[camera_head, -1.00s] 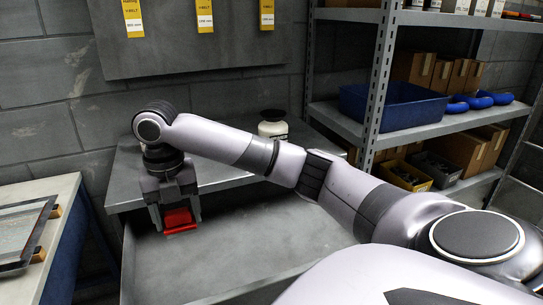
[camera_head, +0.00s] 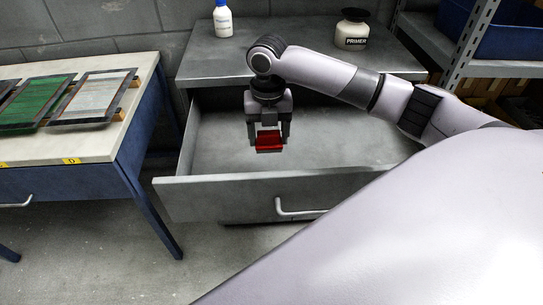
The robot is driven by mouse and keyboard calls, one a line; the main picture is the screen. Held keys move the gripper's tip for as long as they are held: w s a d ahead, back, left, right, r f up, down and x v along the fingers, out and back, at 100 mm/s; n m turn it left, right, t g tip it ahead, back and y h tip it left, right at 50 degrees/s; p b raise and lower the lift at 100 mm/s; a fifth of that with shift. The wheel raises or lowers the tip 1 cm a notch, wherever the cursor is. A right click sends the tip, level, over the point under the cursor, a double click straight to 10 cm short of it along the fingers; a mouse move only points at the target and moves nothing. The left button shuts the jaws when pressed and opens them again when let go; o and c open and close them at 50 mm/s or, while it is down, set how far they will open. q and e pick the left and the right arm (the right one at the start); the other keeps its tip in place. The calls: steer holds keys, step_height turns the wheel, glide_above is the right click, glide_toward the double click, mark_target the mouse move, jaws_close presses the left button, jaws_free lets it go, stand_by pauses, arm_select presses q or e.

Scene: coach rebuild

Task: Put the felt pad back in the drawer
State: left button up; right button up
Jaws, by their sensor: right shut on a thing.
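A red felt pad (camera_head: 269,141) hangs between the fingers of my right gripper (camera_head: 268,147), which is shut on it. The gripper points down over the left part of an open grey drawer (camera_head: 335,150). The pad appears above the drawer floor; I cannot tell the exact gap. The drawer is pulled out from a grey cabinet (camera_head: 215,68) and its inside looks empty where I see it. My arm hides part of its right side. My left gripper is not in view.
A white bottle (camera_head: 222,20) and a jar labelled PRIMER (camera_head: 352,32) stand on the cabinet top. A table (camera_head: 130,90) with framed panels is at left. A shelf rack (camera_head: 455,45) stands at right. The drawer front (camera_head: 240,196) has a handle (camera_head: 300,210).

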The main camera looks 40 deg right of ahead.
mark_target(268, 132)
step_height(268, 132, down, 9)
steer(key=shift+f+b, duration=0.1)
steer(key=shift+b, duration=0.2)
steer(key=o, duration=1)
steer(key=shift+f, duration=0.1)
step_height(268, 132, up, 12)
steer(key=shift+r+p, duration=0.2)
steer(key=shift+p, duration=0.2)
